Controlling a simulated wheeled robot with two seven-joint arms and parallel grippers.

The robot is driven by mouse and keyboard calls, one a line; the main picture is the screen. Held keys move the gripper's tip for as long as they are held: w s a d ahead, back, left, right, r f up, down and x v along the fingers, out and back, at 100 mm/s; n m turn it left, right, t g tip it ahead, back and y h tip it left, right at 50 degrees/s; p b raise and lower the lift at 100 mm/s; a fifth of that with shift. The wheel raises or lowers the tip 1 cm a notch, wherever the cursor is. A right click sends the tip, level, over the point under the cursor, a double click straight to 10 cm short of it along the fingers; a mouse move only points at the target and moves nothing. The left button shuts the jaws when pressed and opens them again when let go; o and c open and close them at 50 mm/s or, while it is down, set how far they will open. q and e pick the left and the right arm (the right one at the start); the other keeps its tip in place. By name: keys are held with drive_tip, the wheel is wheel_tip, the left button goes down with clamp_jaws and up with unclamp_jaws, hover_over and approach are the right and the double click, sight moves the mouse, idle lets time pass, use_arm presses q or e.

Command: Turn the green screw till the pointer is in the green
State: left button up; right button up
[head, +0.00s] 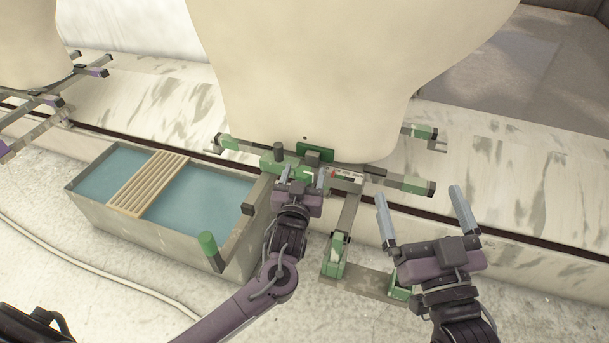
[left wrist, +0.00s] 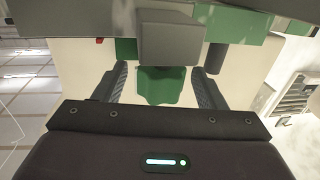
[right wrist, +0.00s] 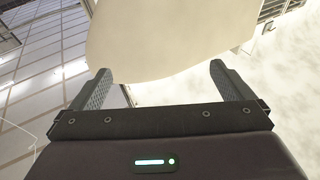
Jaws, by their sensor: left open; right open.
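A green-and-grey clamp frame (head: 400,182) sits under the big cream vessel. A small red mark (head: 333,174), perhaps the pointer, is at the left end of a pale strip (head: 347,178); its zone is too small to read. I cannot tell which green part is the screw. My left gripper (head: 305,174) is open at the frame's near side. In the left wrist view a grey block (left wrist: 170,35) and a green plate (left wrist: 160,85) show between its fingers, and a red bit (left wrist: 99,40) shows beside them. My right gripper (head: 428,210) is open and empty, right of the frame.
A grey tank (head: 88,207) of blue water with a slatted wooden rack (head: 148,184) stands at left. A green-topped post (head: 207,243) is at its front edge. Another vessel (head: 35,45) is at far left. The right wrist view shows the cream vessel (right wrist: 165,50) ahead.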

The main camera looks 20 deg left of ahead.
use_arm(q)
drive_tip(key=shift+w, duration=0.2)
use_arm(e)
drive_tip(key=shift+r, duration=0.4)
use_arm(q)
drive_tip(key=shift+c, duration=0.5)
use_arm(e)
drive_tip(key=shift+d, duration=0.1)
